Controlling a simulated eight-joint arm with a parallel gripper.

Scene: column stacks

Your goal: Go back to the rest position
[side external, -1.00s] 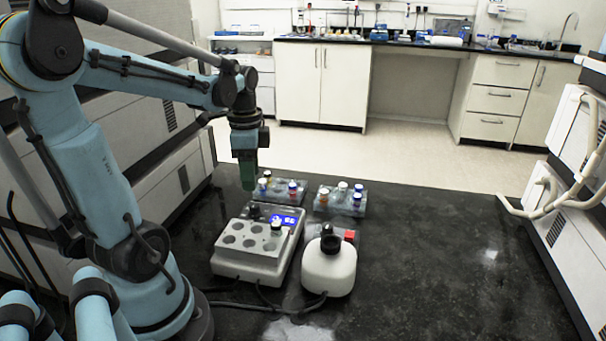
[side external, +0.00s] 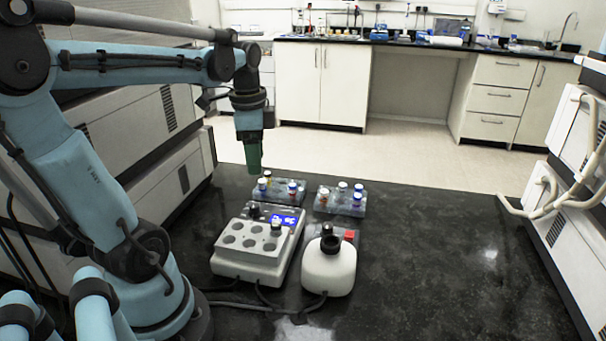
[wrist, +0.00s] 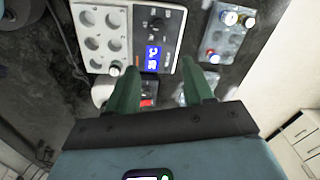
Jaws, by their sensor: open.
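My gripper (side external: 252,165) hangs in the air above the back edge of the vial rack area, with its green fingers pointing down. In the wrist view my gripper (wrist: 166,90) shows two green fingers spread apart with nothing between them. Below it is a grey vial rack (side external: 277,199) holding several capped vials, clear of the fingers. The heater block (side external: 254,255) with round wells and a lit blue display stands nearer the camera. One capped vial (side external: 276,229) sits in a well on its right side.
A second vial rack (side external: 340,207) with several capped vials stands to the right. Cables run along the front. The right part of the black bench (side external: 430,260) is clear.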

